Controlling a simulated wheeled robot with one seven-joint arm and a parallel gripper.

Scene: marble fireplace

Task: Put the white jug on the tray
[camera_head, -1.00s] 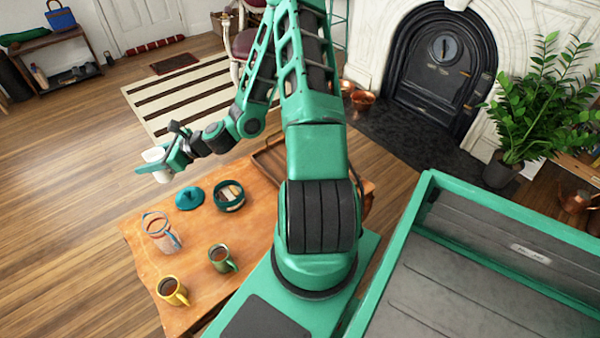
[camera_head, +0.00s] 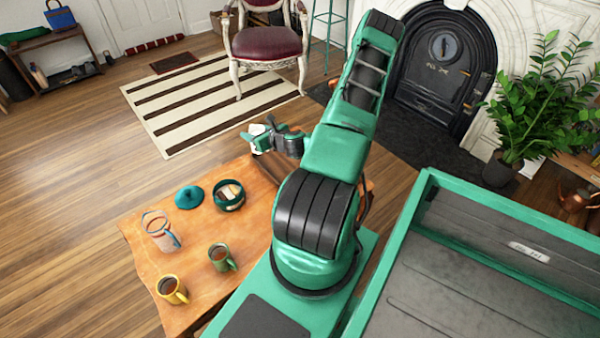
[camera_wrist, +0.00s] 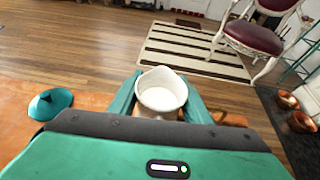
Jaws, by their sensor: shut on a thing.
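My gripper (camera_head: 262,138) is shut on the white jug (camera_wrist: 161,91). In the wrist view the jug is upright between the two green fingers, its open top facing the camera. In the head view only a small part of the jug (camera_head: 257,129) shows behind the fingers. The gripper is over the far right end of the wooden table, by the brown tray (camera_head: 270,166). My arm hides much of the tray. I cannot tell how high the jug is above it.
On the table (camera_head: 200,245) stand a teal lid (camera_head: 189,197), a round teal container (camera_head: 229,195), a glass pitcher (camera_head: 160,231), a green mug (camera_head: 221,257) and a yellow mug (camera_head: 172,290). A red-seated chair (camera_head: 266,42) stands beyond on the striped rug (camera_head: 190,105).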

